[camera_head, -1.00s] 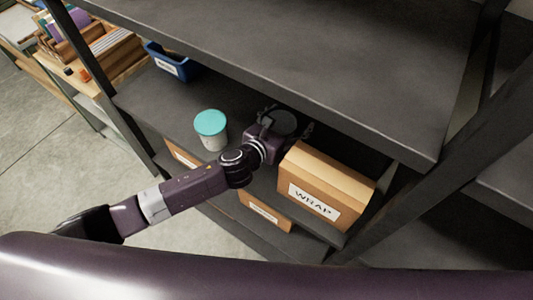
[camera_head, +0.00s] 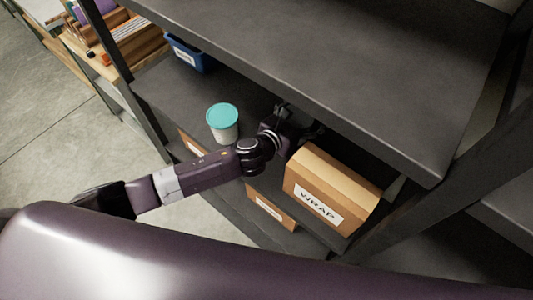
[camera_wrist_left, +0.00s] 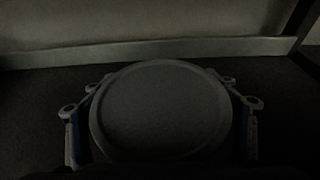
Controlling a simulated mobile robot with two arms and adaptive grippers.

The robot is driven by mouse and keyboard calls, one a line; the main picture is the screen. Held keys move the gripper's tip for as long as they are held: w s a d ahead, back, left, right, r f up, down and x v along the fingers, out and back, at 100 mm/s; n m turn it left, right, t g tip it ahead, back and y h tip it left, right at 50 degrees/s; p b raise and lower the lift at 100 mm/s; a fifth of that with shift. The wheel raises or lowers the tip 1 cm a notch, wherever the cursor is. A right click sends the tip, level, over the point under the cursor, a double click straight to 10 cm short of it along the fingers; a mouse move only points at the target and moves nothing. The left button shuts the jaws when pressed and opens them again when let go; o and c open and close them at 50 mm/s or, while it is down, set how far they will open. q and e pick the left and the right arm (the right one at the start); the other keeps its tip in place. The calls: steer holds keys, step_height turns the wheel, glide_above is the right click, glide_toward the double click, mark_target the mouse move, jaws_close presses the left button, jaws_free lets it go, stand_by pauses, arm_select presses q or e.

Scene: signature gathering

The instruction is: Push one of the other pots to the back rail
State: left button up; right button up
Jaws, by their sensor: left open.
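A round pot with a dark lid (camera_wrist_left: 160,108) fills the middle of the left wrist view. My left gripper (camera_head: 294,118) is open, reaching in under the upper shelf; in the left wrist view its fingers stand on either side of this pot. The back rail (camera_wrist_left: 90,54) runs just behind the pot. The lid's far edge comes up to it in the picture, but I cannot tell whether they touch. In the head view the upper shelf hides this pot. Another pot, white with a turquoise lid (camera_head: 223,120), stands upright left of my gripper. My right gripper is not in view.
A cardboard box labelled WRAP (camera_head: 325,195) stands close on the right of my left gripper. The upper shelf (camera_head: 340,70) overhangs my gripper. A blue bin (camera_head: 190,56) sits at the far left of the same shelf. Another box (camera_head: 270,209) is lower down.

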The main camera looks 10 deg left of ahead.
mark_target(297, 124)
arm_select(q)
steer(key=shift+w, duration=0.1)
